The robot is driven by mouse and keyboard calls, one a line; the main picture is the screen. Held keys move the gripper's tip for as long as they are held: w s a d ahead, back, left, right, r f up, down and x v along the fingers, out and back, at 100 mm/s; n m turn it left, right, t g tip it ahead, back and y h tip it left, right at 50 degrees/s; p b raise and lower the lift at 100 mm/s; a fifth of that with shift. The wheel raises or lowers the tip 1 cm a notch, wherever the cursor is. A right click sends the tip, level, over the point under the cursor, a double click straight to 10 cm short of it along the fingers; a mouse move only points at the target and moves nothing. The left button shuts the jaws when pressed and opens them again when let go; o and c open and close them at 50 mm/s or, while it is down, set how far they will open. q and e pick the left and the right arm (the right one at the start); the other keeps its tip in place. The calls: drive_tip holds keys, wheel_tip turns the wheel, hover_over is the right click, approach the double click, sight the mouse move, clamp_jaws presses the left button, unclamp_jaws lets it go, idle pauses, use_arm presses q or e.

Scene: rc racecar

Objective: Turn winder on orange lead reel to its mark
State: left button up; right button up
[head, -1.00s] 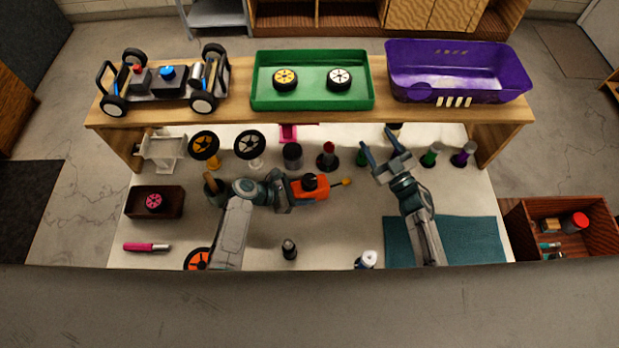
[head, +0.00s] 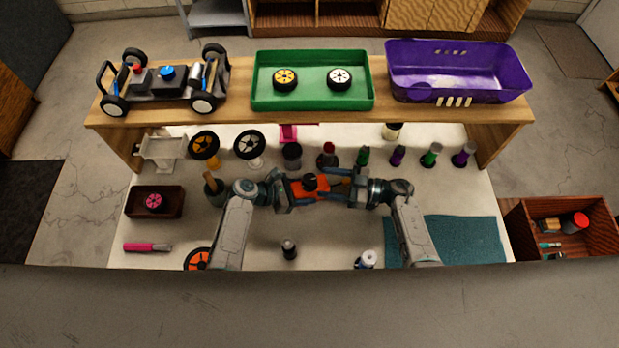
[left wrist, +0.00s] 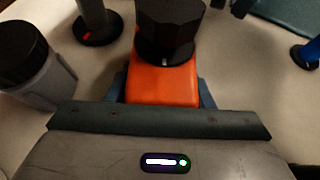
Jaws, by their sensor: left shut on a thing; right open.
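The orange lead reel (head: 313,190) is held level above the table's middle by my left gripper (head: 291,190), shut on its left end. A black faceted knob (head: 310,180) stands on top of the reel. In the left wrist view the orange body (left wrist: 165,86) extends away from my jaws, and the black knob (left wrist: 170,25) has a small pale mark at its base. My right gripper (head: 337,184) is open, with its fingers at the reel's right end. It hides the thin yellow-tipped shaft there; whether it touches the reel I cannot tell.
A row of dark and coloured bottles (head: 363,156) stands behind the grippers under the wooden shelf (head: 240,113). A small dark bottle (head: 289,249) and a white-and-blue can (head: 366,259) stand in front. The teal mat (head: 465,240) at right is clear.

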sight(310, 179)
drive_tip(key=a, duration=0.3)
drive_tip(key=w+a, duration=0.1)
drive_tip(key=a, duration=0.1)
drive_tip(key=shift+w+a, duration=0.1)
drive_tip(key=shift+a, duration=0.3)
drive_tip(key=c, duration=1)
drive_tip(key=shift+m+t+h, duration=0.3)
drive_tip(key=shift+m+t, duration=0.5)
drive_tip(key=shift+t, duration=0.4)
drive_tip(key=shift+m+t+h, duration=0.5)
drive_tip(key=shift+m+t, duration=0.3)
drive_tip(key=shift+t, duration=0.4)
drive_tip(key=o, duration=1)
drive_tip(key=v, duration=1.2)
